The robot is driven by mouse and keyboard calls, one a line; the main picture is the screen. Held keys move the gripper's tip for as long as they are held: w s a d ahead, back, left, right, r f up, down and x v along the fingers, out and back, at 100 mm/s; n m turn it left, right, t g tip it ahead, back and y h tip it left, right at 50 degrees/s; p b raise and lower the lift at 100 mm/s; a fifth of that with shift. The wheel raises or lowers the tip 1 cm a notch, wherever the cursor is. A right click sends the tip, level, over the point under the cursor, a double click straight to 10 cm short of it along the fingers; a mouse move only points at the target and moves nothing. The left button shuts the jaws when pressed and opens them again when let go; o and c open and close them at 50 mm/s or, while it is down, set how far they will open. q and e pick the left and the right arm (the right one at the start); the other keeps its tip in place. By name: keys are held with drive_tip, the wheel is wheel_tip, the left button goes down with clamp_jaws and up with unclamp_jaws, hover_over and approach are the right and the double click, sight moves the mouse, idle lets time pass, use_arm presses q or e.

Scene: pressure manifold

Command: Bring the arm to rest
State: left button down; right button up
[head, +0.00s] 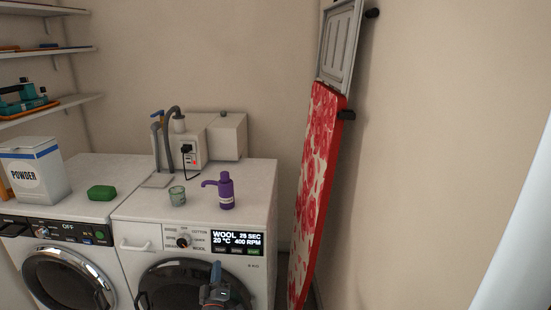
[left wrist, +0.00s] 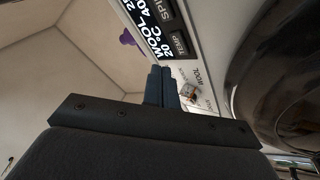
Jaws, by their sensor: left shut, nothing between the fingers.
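My left gripper (head: 216,285) is low in the head view, in front of the right washing machine (head: 262,205), near its panel and door. Its two blue-grey fingers show together in the left wrist view (left wrist: 162,84); they are shut with nothing between them. In that view the control panel with its WOOL display and the knob (left wrist: 189,92) lie close beyond the fingertips. I cannot tell whether the fingers touch the machine. My right gripper is in neither view.
A green soap bar (head: 101,193) and a powder box (head: 34,170) are on the left machine. An ironing board (head: 316,185) leans at the right wall. Shelves (head: 50,108) are at upper left.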

use_arm(q)
drive_tip(key=w+d+f+m+g+h, duration=0.1)
drive_tip(key=d+f+m+g+h, duration=0.3)
drive_tip(key=f+m+g, duration=0.15)
drive_tip(key=s+d+r+m+g, duration=0.1)
drive_tip(key=s+d+m+g, duration=0.2)
drive_tip(key=s+m+g, duration=0.3)
drive_tip(key=s+f+m+g+p, duration=0.1)
drive_tip(key=s+g, duration=0.3)
drive_tip(key=s, duration=1.7)
drive_tip(key=s+d+f+m+g+p, duration=0.1)
drive_tip(key=s+g, duration=0.4)
drive_tip(key=s, duration=1.7)
drive_tip(key=shift+d+f+p, duration=0.25)
drive_tip(key=shift+f+p, duration=0.2)
drive_tip(key=shift+p, duration=0.8)
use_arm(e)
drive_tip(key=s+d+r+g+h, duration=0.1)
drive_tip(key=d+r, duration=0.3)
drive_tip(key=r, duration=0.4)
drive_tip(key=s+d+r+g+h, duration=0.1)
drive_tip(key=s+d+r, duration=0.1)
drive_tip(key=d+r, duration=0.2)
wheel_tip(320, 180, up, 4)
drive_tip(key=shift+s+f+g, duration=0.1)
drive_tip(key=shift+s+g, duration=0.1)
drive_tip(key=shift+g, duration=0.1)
use_arm(q)
drive_tip(key=shift+w, duration=0.1)
